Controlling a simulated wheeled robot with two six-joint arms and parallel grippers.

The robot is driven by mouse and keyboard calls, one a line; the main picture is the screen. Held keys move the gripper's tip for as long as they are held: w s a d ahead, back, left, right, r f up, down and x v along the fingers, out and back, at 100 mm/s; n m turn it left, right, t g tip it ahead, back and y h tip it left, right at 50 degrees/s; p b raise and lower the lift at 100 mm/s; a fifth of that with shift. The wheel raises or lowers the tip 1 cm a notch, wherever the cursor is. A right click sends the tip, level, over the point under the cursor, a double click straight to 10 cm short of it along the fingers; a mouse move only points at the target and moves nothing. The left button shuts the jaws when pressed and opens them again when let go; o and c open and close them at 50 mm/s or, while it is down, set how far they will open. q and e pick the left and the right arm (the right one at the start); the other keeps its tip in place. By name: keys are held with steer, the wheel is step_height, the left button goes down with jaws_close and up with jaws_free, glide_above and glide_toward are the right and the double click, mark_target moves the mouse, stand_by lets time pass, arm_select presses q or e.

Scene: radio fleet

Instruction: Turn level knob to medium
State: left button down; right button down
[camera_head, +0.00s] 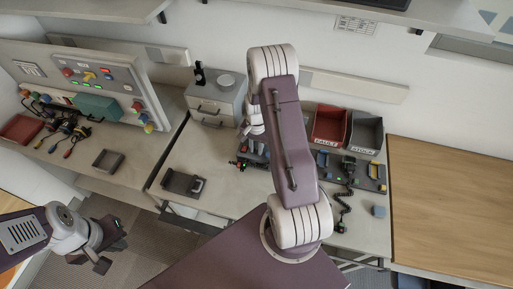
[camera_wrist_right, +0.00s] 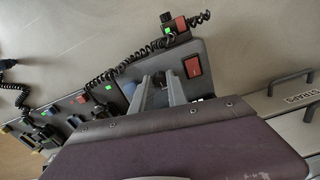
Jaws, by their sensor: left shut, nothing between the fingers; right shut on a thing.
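My right gripper (camera_wrist_right: 157,92) points down at a dark radio panel (camera_wrist_right: 207,52) in the right wrist view. Its two grey fingers are shut on a small dark part, apparently the level knob (camera_wrist_right: 158,82); the fingers hide most of it and its setting cannot be read. The panel has a red switch (camera_wrist_right: 193,67) beside the fingers. In the head view my right arm covers most of this radio, and the gripper is largely hidden. My left gripper (camera_head: 104,250) is shut and empty at the lower left, away from the benches.
A handset with a coiled cord (camera_wrist_right: 147,52) lies by the panel. Another radio (camera_head: 370,177) stands to the right, below a red bin (camera_head: 329,127) and a grey bin (camera_head: 366,133). A small tray (camera_head: 183,184) and a drawer unit (camera_head: 213,106) are left of my arm.

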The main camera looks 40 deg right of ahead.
steer(key=shift+m, duration=0.6)
steer(key=c, duration=1.3)
jaws_free()
step_height(320, 180, up, 9)
steer(key=b, duration=0.1)
steer(key=shift+r, duration=0.1)
